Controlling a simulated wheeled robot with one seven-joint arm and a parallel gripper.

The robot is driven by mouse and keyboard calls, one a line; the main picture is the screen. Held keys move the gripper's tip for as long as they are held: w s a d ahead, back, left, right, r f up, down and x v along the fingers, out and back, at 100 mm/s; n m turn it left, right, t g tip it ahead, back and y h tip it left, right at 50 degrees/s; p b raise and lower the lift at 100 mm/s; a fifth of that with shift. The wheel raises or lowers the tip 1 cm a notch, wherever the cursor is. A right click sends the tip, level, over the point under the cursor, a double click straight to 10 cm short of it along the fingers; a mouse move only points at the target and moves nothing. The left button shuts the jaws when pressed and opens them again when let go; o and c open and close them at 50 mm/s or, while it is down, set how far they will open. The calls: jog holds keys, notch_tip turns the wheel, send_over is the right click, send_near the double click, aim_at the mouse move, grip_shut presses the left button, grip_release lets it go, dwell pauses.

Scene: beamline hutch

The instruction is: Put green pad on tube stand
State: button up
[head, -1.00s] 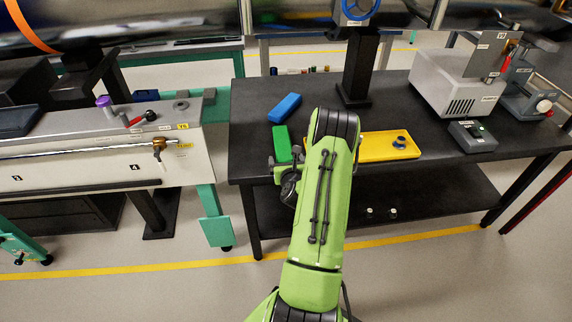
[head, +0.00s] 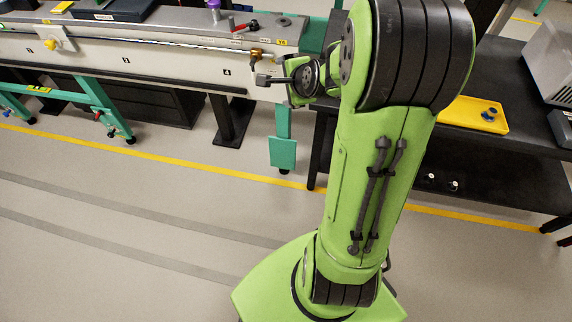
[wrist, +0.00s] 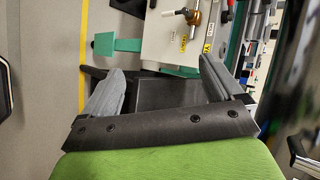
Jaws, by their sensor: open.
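My gripper (wrist: 162,72) is open in the wrist view, its two grey fingers spread with nothing held between them. In the head view my gripper (head: 266,80) shows only in part, as a dark piece beside my wrist, in front of the right end of the white bench. The green pad is not visible in either view now; my arm covers much of the dark table. I cannot make out a tube stand in either view.
The white bench (head: 160,62) runs along the left, with a brass fitting (head: 257,55) at its right end. The dark table (head: 520,140) stands at right, bearing a yellow tray (head: 455,117) with a small blue round part (head: 489,115). Open floor lies in front.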

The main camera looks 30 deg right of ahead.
jog(key=s+a+r+n+g+y, duration=0.1)
jog(key=s+a+r+n, duration=0.25)
jog(key=a+n, duration=0.2)
jog(key=s+a+r+n+g, duration=0.1)
jog(key=s+a+r+n, duration=0.1)
jog(key=s+a+n, duration=0.35)
jog(key=s+a+r+n+g, duration=0.1)
jog(key=s+a+n, duration=0.1)
jog(key=s+n, duration=0.3)
jog(key=s+a+n+g, duration=0.1)
jog(key=s+a+n, duration=0.2)
jog(key=s, duration=0.7)
jog(key=shift+s+a+r+n, duration=0.2)
jog(key=shift+r+n, duration=0.15)
jog(key=shift+n, duration=0.55)
